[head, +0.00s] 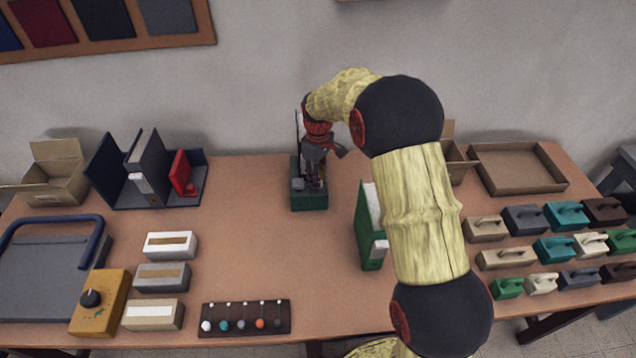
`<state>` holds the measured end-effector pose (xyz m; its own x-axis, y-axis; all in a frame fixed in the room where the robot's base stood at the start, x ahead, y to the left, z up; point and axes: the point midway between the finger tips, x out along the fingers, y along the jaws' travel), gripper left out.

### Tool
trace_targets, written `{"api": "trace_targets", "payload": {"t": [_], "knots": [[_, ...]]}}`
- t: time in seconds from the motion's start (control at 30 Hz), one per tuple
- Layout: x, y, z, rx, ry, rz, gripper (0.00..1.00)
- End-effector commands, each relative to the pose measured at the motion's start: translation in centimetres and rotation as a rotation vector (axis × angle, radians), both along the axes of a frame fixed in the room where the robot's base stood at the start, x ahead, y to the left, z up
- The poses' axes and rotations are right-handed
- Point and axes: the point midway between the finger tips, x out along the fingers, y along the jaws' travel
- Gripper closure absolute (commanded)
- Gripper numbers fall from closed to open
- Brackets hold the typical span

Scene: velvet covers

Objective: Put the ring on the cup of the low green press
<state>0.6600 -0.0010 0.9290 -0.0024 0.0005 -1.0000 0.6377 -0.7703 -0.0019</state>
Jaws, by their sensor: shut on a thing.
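The low green press (309,200) stands near the middle of the table, towards the wall. Its dark green base shows, with a thin upright at its back left. My gripper (317,180) is right over the press, pointing down, with its fingers low above the base. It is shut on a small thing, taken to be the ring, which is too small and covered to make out. The cup of the press is hidden behind the fingers. I cannot tell whether the ring touches the cup.
A green binder (371,240) stands right of the press, close to my arm. Binders in a dark holder (160,195) stand at the left. Several colored handled blocks (525,219) fill the right side. A cord board (245,318) lies in front. The table between is clear.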

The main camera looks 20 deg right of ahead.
Motion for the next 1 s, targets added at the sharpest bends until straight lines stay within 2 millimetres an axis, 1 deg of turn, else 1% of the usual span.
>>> {"api": "trace_targets", "payload": {"t": [0.03, 0.07, 0.33, 0.73, 0.87, 0.9, 1.0], "knots": [[0.0, 0.0, -0.8, 0.0, 0.0, 0.0, 0.91], [0.0, 0.0, -1.0, 0.0, 0.0, 0.0, 0.91], [0.0, 0.0, -0.9, 0.0, -0.001, 0.0, 0.91], [0.0, 0.0, -2.0, 0.0, -0.001, 0.0, 0.91], [0.0, 0.0, -2.1, 0.0, -0.001, 0.0, 0.91], [0.0, 0.0, -2.1, 0.0, -0.001, 0.0, 0.74], [0.0, 0.0, -2.1, 0.001, -0.001, 0.0, 0.68]]}}
